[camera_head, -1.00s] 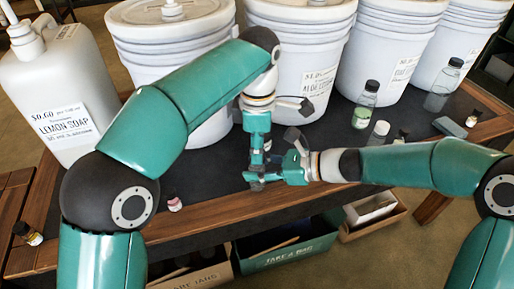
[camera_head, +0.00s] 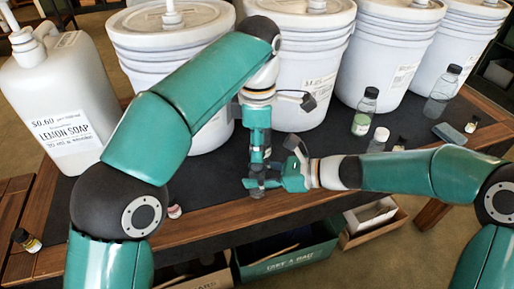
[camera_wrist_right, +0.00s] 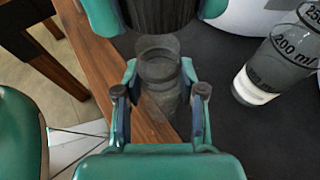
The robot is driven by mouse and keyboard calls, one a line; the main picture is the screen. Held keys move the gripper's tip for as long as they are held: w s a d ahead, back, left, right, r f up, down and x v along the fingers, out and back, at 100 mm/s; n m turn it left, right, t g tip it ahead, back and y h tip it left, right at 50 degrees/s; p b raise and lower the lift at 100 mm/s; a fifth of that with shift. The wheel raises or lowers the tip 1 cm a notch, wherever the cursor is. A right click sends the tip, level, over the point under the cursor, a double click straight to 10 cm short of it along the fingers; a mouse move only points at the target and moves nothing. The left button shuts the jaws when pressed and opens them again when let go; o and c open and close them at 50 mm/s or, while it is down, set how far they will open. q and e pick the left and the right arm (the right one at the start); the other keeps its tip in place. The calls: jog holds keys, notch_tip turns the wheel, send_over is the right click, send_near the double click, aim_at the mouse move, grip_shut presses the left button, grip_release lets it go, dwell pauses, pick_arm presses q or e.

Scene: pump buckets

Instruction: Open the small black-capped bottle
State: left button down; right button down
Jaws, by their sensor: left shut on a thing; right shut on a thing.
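My right gripper (camera_head: 262,184) is shut on a small clear bottle above the front of the table. In the right wrist view the see-through grey bottle (camera_wrist_right: 160,72) stands between its two fingers, and its neck looks bare at the top. My left gripper (camera_head: 258,162) is directly above, pointing down. In the right wrist view its teal fingers flank a dark ribbed piece (camera_wrist_right: 162,14), which looks like the black cap. Its lower edge is close to the bottle's rim; whether they touch I cannot tell. In the head view the fingers hide most of the bottle and cap.
Several white buckets (camera_head: 305,70) stand along the back, with a lemon soap jug (camera_head: 60,100) at left. A black-capped bottle with green liquid (camera_head: 364,118), a clear bottle (camera_head: 441,92) and a white-capped bottle (camera_head: 378,140) stand at right. Boxes (camera_head: 290,258) lie below the table.

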pick_arm(q)
jog(key=shift+r, duration=1.45)
pick_arm(e)
jog(key=c, duration=0.6)
grip_release()
